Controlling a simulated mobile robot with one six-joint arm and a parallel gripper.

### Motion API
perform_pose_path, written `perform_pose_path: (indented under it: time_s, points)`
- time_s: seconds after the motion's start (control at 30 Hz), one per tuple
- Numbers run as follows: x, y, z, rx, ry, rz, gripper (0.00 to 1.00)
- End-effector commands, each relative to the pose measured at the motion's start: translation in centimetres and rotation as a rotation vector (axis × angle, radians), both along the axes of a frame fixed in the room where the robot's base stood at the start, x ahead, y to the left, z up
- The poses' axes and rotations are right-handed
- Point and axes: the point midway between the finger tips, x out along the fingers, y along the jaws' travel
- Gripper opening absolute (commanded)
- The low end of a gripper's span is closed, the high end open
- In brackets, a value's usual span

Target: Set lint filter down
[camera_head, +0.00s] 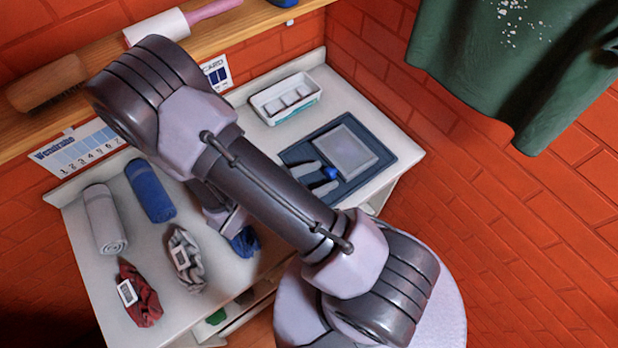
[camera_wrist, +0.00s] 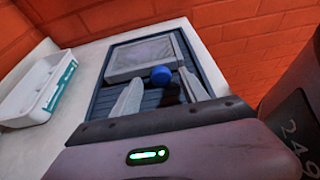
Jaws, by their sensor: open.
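The lint filter (camera_head: 345,150), a grey mesh panel in a pale frame with a blue knob, lies on a dark blue tray (camera_head: 382,157) on the white worktop. In the wrist view the filter (camera_wrist: 143,57) shows just beyond my fingertips. My gripper (camera_head: 328,175) is open over the near part of the tray. Its two grey fingers stand on either side of the blue knob (camera_wrist: 161,75), with gaps visible in the wrist view. I cannot tell whether a finger touches the knob. My arm hides part of the worktop.
A white divided box (camera_head: 285,98) stands behind the tray. Rolled grey (camera_head: 104,218) and blue (camera_head: 150,190) towels and crumpled cloths (camera_head: 138,293) lie to the left. A shelf (camera_head: 245,32) runs above, brick walls stand behind, and a green garment (camera_head: 515,75) hangs at right.

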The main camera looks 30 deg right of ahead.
Motion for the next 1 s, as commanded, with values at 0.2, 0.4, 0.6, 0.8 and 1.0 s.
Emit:
perform_pose_path:
  time_s: [0.2, 0.4, 0.6, 0.8, 1.0]
  points:
    - [-0.2, 5.2, 2.6, 0.002, -0.003, 0.007, 0.52]
    - [-0.6, 8.9, 3.9, 0.002, -0.001, 0.004, 0.52]
    - [-0.8, 10.3, 4.5, 0.005, -0.005, -0.005, 0.52]
    - [-1.8, 10.2, 9.2, 0.209, -0.198, -0.309, 0.52]
    - [-4.3, 11.1, 17.3, 0.64, -0.621, -0.925, 0.52]
